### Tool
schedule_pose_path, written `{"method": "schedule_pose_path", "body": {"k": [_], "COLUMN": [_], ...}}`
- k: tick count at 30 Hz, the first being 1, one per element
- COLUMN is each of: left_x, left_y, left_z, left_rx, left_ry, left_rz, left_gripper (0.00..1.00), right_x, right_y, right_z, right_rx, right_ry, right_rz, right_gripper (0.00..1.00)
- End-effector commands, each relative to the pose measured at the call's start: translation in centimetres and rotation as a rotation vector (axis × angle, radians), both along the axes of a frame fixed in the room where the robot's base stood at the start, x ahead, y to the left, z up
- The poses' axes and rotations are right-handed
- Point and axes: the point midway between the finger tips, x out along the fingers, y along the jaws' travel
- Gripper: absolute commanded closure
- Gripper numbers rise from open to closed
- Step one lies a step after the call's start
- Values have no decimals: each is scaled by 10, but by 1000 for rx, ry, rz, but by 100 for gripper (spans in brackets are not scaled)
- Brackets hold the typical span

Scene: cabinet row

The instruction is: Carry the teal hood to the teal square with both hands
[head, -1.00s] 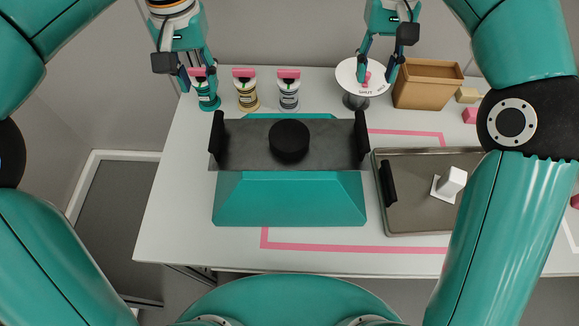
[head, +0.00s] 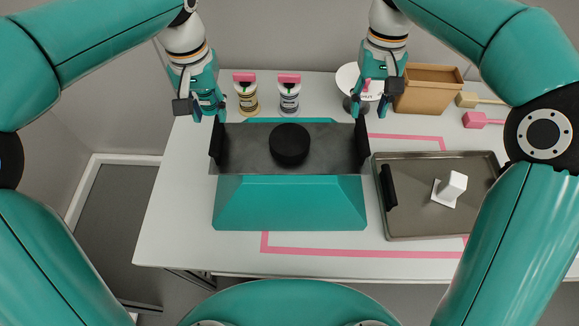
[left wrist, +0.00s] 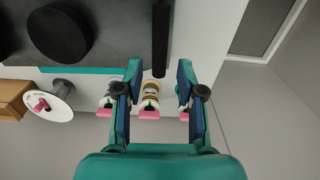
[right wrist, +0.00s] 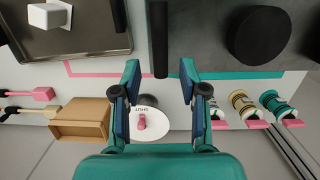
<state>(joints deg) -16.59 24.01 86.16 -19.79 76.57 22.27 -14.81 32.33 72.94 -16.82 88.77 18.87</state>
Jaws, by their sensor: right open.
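The teal hood (head: 290,205) stands on the white table, with sloping teal sides, a dark grey top and a black round knob (head: 289,143). It has a black upright handle at its left end (head: 216,142) and at its right end (head: 361,145). My left gripper (head: 208,117) is open just behind the left handle, which shows ahead between its fingertips in the left wrist view (left wrist: 160,42). My right gripper (head: 370,116) is open just behind the right handle, also ahead between its fingertips in the right wrist view (right wrist: 159,40). I cannot make out a teal square.
A pink tape outline (head: 350,251) lies partly under the hood. A grey tray (head: 420,222) with a white block (head: 452,187) is close on the right.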

Motion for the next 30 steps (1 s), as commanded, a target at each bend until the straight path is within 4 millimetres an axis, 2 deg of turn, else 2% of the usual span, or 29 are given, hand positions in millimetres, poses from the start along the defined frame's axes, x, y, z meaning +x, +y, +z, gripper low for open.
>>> {"method": "schedule_pose_path", "body": {"k": [3, 9, 15, 21, 29, 30], "left_x": [-1, -1, -1, -1, 0, 0], "left_y": [1, 1, 0, 1, 1, 1], "left_z": [-26, -63, -88, -97, -98, -98], "left_rx": [1, 1, 0, 0, 0, -1], "left_ry": [6, 4, 3, 1, 1, 1], "left_rz": [0, 1, 0, 1, 1, 1], "left_gripper": [62, 62, 62, 62, 62, 66], "right_x": [-5, -10, -14, -15, -15, -15], "right_y": [-1, -1, 0, 0, 0, 0], "right_z": [-25, -62, -87, -96, -96, -96], "right_rx": [-1, -2, -1, 0, 0, 0], "right_ry": [5, 4, 2, 0, 0, 0], "right_rz": [0, 0, 0, 0, 0, 1], "right_gripper": [57, 57, 57, 57, 57, 62]}}
